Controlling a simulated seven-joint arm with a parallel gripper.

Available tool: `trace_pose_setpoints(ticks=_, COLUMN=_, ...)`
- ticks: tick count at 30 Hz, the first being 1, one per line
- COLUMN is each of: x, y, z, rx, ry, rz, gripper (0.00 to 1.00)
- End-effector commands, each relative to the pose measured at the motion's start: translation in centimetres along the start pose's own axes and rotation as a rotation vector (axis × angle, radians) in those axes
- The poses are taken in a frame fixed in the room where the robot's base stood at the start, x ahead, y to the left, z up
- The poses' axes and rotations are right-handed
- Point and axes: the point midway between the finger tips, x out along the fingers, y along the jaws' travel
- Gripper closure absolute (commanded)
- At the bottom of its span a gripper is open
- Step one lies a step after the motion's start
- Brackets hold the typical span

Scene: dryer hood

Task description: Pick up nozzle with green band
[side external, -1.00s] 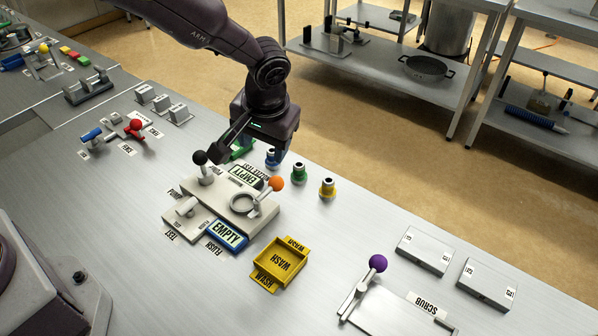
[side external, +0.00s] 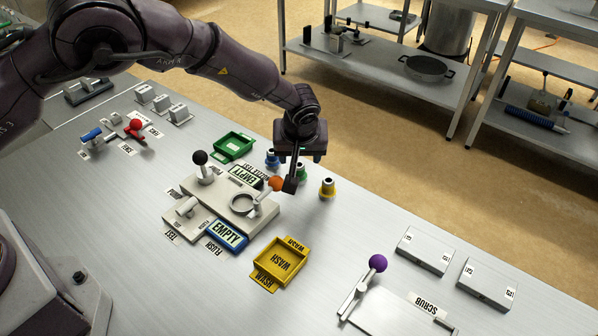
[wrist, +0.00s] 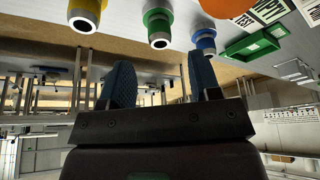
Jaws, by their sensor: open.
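The nozzle with the green band (side external: 301,172) stands upright on the grey table, partly hidden by my gripper in the side view. In the wrist view this nozzle (wrist: 158,24) stands beyond the fingertips, between them across the picture. My gripper (side external: 292,186) is open and empty, close to the green-banded nozzle. Both fingers of my gripper (wrist: 163,80) show apart in the wrist view, with nothing between them.
A yellow-banded nozzle (side external: 327,188) and a blue-banded nozzle (side external: 272,159) stand on either side. An orange-knobbed lever (side external: 276,184) is very close to my gripper. A green tray (side external: 233,147) and yellow WASH tray (side external: 280,262) lie nearby.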

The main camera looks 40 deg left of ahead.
Motion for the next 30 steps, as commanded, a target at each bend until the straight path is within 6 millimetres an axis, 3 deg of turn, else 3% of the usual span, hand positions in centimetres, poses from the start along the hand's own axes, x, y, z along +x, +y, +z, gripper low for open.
trace_pose_setpoints(ticks=12, x=5.0, y=-0.1, z=0.4, rx=0.000, ry=-0.001, rz=0.000, gripper=0.43)
trace_pose_setpoints(ticks=20, x=5.3, y=-0.1, z=0.3, rx=0.000, ry=0.000, rz=0.001, gripper=0.43)
trace_pose_setpoints(ticks=23, x=5.2, y=-0.1, z=0.3, rx=0.000, ry=0.000, rz=0.001, gripper=0.61)
trace_pose_setpoints(ticks=28, x=5.2, y=-0.1, z=0.3, rx=0.000, ry=0.000, rz=0.001, gripper=1.00)
trace_pose_setpoints(ticks=30, x=5.2, y=-0.1, z=0.3, rx=0.000, ry=0.001, rz=0.002, gripper=1.00)
